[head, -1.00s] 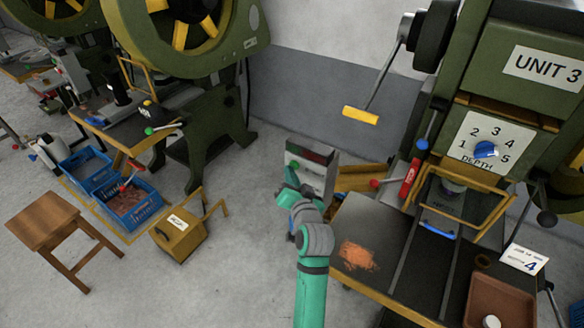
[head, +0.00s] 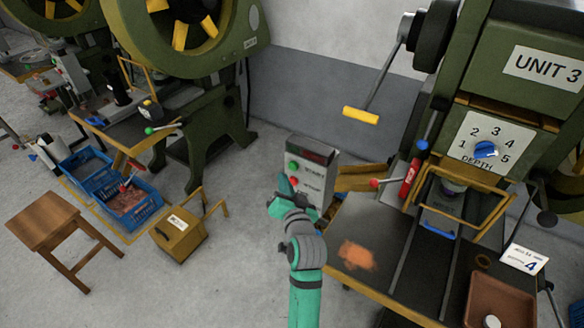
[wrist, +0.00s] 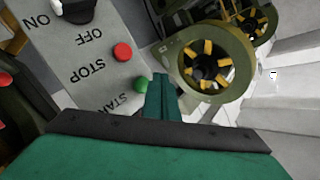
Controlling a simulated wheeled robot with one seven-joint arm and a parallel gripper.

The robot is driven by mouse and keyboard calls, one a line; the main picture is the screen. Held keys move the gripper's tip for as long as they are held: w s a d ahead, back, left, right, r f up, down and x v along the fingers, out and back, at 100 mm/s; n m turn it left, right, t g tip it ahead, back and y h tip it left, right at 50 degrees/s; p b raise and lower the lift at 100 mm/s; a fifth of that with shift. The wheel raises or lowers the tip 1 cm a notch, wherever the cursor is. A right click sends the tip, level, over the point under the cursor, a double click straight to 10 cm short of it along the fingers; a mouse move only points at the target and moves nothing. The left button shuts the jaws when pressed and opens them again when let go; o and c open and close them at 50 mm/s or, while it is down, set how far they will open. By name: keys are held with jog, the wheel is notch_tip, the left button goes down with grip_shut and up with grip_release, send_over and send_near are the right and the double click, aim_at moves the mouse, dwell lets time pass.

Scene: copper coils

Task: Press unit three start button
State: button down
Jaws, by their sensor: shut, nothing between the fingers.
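The grey control box (head: 322,182) stands left of the press marked UNIT 3 (head: 547,68). Its green button (head: 292,166) sits above a red button (head: 296,181) on its front face. In the wrist view the green button (wrist: 141,84) is beside the word START, partly cut off by my gripper, and the red button (wrist: 122,52) is by STOP. My gripper (head: 283,183) is shut and empty, in front of the box's lower left face. In the wrist view its closed fingertips (wrist: 160,78) are just right of the green button; contact cannot be told.
The press table (head: 400,225) with a depth dial (head: 486,150) and brown tray (head: 500,300) is at right. A red lever knob (head: 374,183) lies close right of the box. A yellow box (head: 181,232) stands on the floor at left, with open floor between.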

jog(key=s+a, duration=0.2)
jog(key=shift+s, duration=0.3)
dwell(0.7)
jog(key=s+f+n+h, duration=0.1)
jog(key=s+f, duration=0.6)
jog(key=s, duration=0.3)
jog(key=s+f+h, duration=0.1)
jog(key=s+f, duration=0.6)
jog(key=s, duration=0.3)
jog(key=s+r+n, duration=0.2)
jog(key=s+n, duration=0.2)
jog(key=s, duration=2.1)
jog(key=shift+s+r+n+g+h, duration=0.2)
jog(key=shift+n+g+h, duration=0.1)
jog(key=shift+g, duration=0.1)
jog(key=shift+s+d, duration=0.1)
jog(key=shift+d, duration=0.05)
